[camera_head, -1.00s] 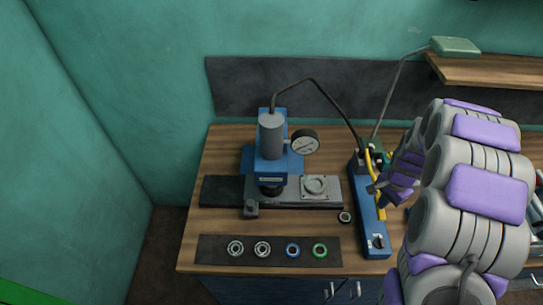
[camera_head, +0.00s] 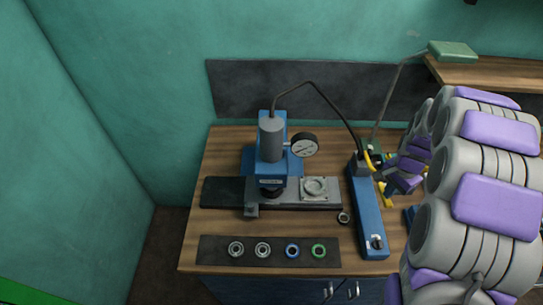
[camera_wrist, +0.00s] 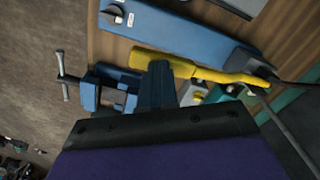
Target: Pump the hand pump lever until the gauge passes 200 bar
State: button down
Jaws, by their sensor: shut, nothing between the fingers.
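The blue hand pump (camera_head: 369,215) lies on the bench, and its body also shows in the wrist view (camera_wrist: 200,32). Its yellow lever (camera_head: 387,201) is partly hidden by my gripper in the head view. In the wrist view the lever (camera_wrist: 165,63) runs beside the pump body. My gripper (camera_head: 383,178) is shut and empty at the lever; its fingertips (camera_wrist: 158,68) overlap the lever's near edge in the wrist view, and I cannot tell whether they touch. The round gauge (camera_head: 305,144) faces me on the blue press (camera_head: 271,160); its reading is too small to tell.
A dark hose (camera_head: 325,92) runs from press to pump. A dark mat (camera_head: 215,251) with several rings lies at the front. A blue clamp (camera_wrist: 88,92) sits near the lever's free end. A lamp arm (camera_head: 386,95) rises behind the pump. My arm covers the bench's right side.

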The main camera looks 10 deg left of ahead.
dwell(1.9)
notch_tip(320, 180, down, 8)
jog(key=b, duration=0.2)
notch_tip(320, 180, up, 8)
jog(key=shift+f+p, duration=0.1)
jog(key=shift+p, duration=1.1)
